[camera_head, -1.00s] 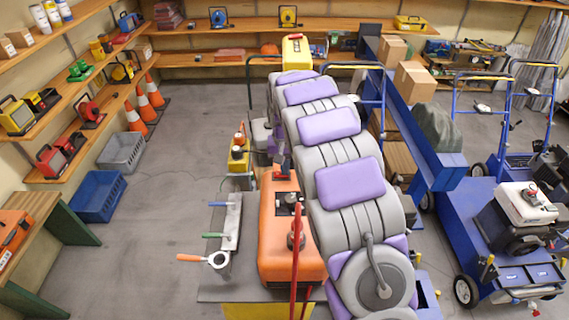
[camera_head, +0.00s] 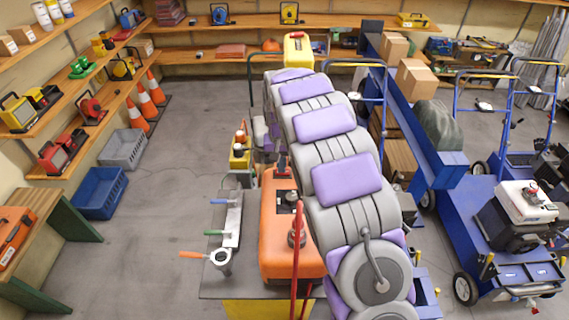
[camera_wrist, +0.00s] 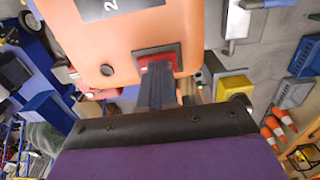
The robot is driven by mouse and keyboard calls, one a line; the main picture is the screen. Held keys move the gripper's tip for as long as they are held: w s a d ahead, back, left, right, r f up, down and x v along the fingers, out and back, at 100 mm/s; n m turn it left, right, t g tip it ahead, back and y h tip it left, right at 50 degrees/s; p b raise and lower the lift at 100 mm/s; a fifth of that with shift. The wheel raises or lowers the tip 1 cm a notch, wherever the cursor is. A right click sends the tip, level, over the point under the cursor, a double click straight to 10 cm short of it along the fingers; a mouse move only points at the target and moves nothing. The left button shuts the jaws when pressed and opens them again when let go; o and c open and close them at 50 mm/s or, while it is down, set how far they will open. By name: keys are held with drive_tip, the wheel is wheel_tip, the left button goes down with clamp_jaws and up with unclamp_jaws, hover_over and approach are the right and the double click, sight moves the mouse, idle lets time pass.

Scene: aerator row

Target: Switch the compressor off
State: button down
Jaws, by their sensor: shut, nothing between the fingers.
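The orange compressor (camera_head: 275,235) stands on a dark bench top in front of me in the head view. Its top carries a dark panel with fittings. In the wrist view its orange body (camera_wrist: 120,45) fills the upper middle, with a dark plate marked 2. A red switch (camera_wrist: 157,64) sits in a dark frame at the body's edge. My gripper (camera_wrist: 157,78) is shut and empty, its dark fingertips right at the switch and covering part of it. I cannot tell whether they touch it or which way the switch is set. In the head view my arm hides most of the gripper.
A blue cart (camera_head: 500,240) with an engine unit stands at right. Blue (camera_head: 99,193) and grey crates lie at left.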

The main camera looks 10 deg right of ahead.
drive_tip(key=shift+r, duration=0.1)
wheel_tip(320, 180, up, 14)
drive_tip(key=p, duration=0.2)
drive_tip(key=shift+p, duration=0.35)
drive_tip(key=shift+a+f, duration=0.15)
drive_tip(key=shift+f, duration=0.05)
drive_tip(key=shift+f+b, duration=0.1)
drive_tip(key=shift+b, duration=0.5)
drive_tip(key=d+b, duration=0.1)
drive_tip(key=b, duration=0.2)
drive_tip(key=shift+s+d, duration=0.15)
drive_tip(key=shift+d, duration=0.25)
